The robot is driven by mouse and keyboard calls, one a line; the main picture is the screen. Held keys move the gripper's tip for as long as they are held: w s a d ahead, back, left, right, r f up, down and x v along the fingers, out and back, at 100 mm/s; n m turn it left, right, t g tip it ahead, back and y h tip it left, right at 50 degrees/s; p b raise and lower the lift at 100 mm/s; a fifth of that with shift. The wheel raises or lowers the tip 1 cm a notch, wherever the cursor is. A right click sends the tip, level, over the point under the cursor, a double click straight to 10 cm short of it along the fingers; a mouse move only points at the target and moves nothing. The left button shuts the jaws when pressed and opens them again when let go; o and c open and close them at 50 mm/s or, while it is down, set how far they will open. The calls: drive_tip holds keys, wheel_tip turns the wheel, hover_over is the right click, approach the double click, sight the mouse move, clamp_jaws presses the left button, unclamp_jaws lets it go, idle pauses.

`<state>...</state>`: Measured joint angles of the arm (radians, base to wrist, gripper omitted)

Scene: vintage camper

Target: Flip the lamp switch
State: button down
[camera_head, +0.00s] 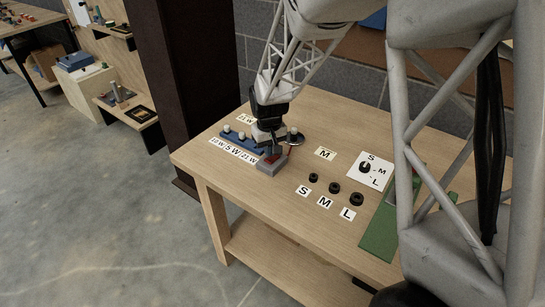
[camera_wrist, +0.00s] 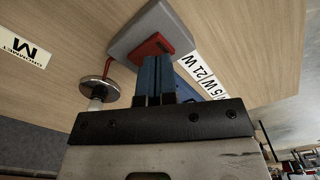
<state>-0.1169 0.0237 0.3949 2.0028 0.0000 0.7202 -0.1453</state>
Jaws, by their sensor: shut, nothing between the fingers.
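The lamp switch is a grey box (camera_head: 273,164) with a red rocker (camera_wrist: 160,46) on top, on the wooden table. My gripper (camera_head: 271,150) is right over the box and hides part of it in the head view. In the wrist view my shut blue fingers (camera_wrist: 158,60) are at the red rocker's edge, with nothing between them. I cannot tell whether they touch it. The lamp's round metal base (camera_wrist: 99,90) with a white bulb is beside the switch, and a red wire (camera_wrist: 110,42) runs between them. The lamp also shows in the head view (camera_head: 295,139); I see no clear glow.
A blue holder (camera_head: 236,142) with white bulbs and wattage labels lies left of the switch. To the right are several black rings (camera_head: 335,188), S, M and L labels, a white dial card (camera_head: 371,170) and a green mat (camera_head: 381,232). The table's front edge is near the switch.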

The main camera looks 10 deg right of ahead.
sight(270, 160)
drive_tip(key=shift+f, duration=1.25)
idle(1.1)
drive_tip(key=shift+r, duration=3.5)
drive_tip(key=shift+s+r, duration=0.2)
drive_tip(key=shift+r, duration=0.05)
drive_tip(key=s+d+r+m+t, duration=0.1)
drive_tip(key=s+r, duration=0.4)
drive_tip(key=s, duration=0.6)
drive_tip(key=s+d+r+m, duration=0.1)
drive_tip(key=s+d+r, duration=0.3)
drive_tip(key=s, duration=0.7)
drive_tip(key=s+d+r+m+t, duration=0.1)
drive_tip(key=s+d+r, duration=0.1)
drive_tip(key=s+r, duration=0.4)
drive_tip(key=s, duration=0.5)
drive_tip(key=shift+s+d+t, duration=0.25)
drive_tip(key=shift+d+t, duration=0.05)
drive_tip(key=shift+d, duration=0.1)
